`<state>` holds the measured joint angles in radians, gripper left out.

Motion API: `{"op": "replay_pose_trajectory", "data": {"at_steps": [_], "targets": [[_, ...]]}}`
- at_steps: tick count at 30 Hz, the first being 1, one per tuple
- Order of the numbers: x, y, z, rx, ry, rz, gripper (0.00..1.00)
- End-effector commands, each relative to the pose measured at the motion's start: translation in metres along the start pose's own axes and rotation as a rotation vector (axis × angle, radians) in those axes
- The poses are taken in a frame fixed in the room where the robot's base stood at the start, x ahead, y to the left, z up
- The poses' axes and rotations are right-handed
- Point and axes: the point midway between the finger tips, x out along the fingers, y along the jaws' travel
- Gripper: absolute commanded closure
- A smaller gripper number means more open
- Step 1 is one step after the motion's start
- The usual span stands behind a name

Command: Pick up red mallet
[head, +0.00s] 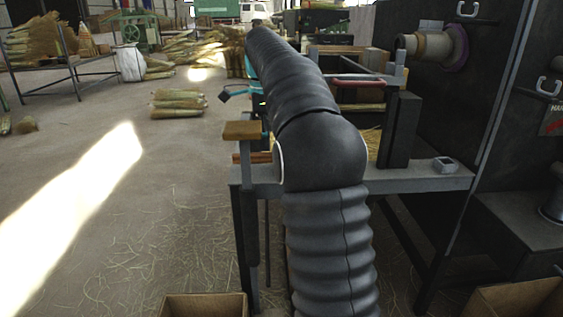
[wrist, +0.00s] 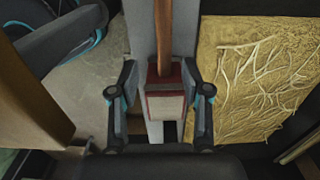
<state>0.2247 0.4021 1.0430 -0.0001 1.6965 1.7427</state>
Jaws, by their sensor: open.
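The mallet shows in the wrist view. Its dark red head (wrist: 152,72) with a pale end face lies between the fingers, and its wooden handle (wrist: 163,30) runs up out of the frame along a grey metal beam. My gripper (wrist: 160,80) is open, with one finger on each side of the head. I see gaps beside the head, and no firm contact shows. In the head view my dark arm covers the middle of the picture and hides the mallet and most of my gripper.
A grey metal bench frame (head: 420,184) stands under my arm, with a dark upright plate (head: 401,130) at right. A tray of straw (wrist: 262,80) lies right of the fingers. Cardboard boxes (head: 205,305) stand at the front. Broom bundles (head: 178,104) lie on the open floor at left.

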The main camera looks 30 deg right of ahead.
Motion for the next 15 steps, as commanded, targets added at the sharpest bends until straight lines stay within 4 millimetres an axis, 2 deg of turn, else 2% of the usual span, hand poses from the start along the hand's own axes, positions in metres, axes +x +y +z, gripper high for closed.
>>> {"op": "replay_pose_trajectory", "data": {"at_steps": [4,9,15], "targets": [[0.012,-0.001,-0.001,0.000,0.000,0.002,0.52],[0.037,-0.006,-0.002,0.000,0.000,0.003,0.52],[0.052,-0.005,-0.002,0.000,0.000,0.000,0.52]]}}
